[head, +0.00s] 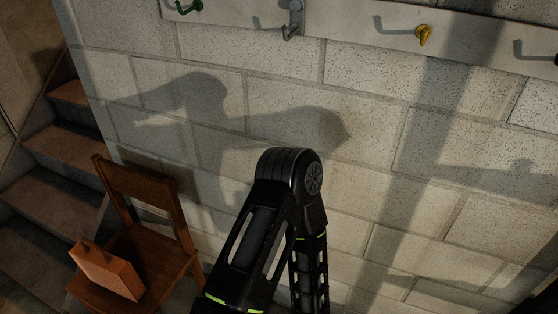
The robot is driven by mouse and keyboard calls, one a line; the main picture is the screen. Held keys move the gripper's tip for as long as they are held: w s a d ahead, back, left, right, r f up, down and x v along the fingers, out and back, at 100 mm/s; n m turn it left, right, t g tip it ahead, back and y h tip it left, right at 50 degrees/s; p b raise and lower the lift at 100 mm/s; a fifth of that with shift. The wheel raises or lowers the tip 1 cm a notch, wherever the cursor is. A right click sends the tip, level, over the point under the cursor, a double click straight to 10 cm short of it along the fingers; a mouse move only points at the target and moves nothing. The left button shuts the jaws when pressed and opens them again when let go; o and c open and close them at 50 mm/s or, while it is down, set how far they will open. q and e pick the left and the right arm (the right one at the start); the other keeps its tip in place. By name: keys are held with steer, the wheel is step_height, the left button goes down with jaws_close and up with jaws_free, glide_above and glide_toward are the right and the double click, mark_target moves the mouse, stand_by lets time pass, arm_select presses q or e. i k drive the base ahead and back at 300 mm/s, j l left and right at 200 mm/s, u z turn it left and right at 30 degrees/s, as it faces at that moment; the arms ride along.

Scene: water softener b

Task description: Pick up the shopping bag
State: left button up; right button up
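An orange-brown box-shaped bag (107,270) with what looks like a small handle on top sits on the seat of a wooden chair (148,247) at the lower left of the head view. It looks like the shopping bag. One of my arms rises in the lower middle, its dark elbow bent upward, to the right of the chair and apart from the bag. Neither gripper shows in this view.
A pale block wall (375,150) fills the background. A rail (360,22) with several coloured hooks, one of them yellow (424,35), runs along the top. Stone-like stairs (62,150) rise at the left behind the chair.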

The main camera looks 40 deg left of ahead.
mark_target(116, 274)
steer(key=u, duration=2.9)
steer(key=i+j, duration=0.1)
steer(key=j, duration=0.2)
steer(key=i+j, duration=0.1)
steer(key=j, duration=0.15)
steer(key=j+z, duration=0.1)
steer(key=z, duration=1.65)
steer(key=i+j, duration=0.05)
